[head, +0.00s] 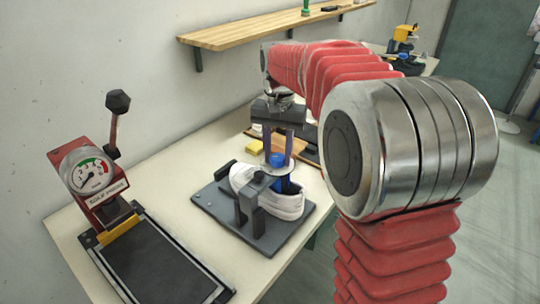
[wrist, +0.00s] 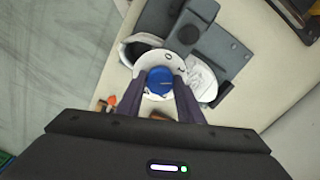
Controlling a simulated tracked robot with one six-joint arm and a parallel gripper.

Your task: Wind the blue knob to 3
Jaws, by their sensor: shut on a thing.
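The blue knob (wrist: 159,79) sits on a round white dial plate (wrist: 149,62) in the wrist view. Two dark marks, one like a 0, show on the plate; the rest is too small or hidden, and I cannot tell the knob's setting. In the head view the knob (head: 277,159) is above a white shoe (head: 286,205), which stands on a dark grey clamp base (head: 217,206). My gripper (head: 278,152) reaches down from above, its fingers shut on the knob's two sides. Its fingers also flank the knob in the wrist view (wrist: 158,86).
A red press with a gauge (head: 90,175) and a black-knobbed lever stands at the left, behind a dark mat (head: 155,262). A wooden shelf (head: 260,28) is on the wall above. The table's front edge is close to the clamp base.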

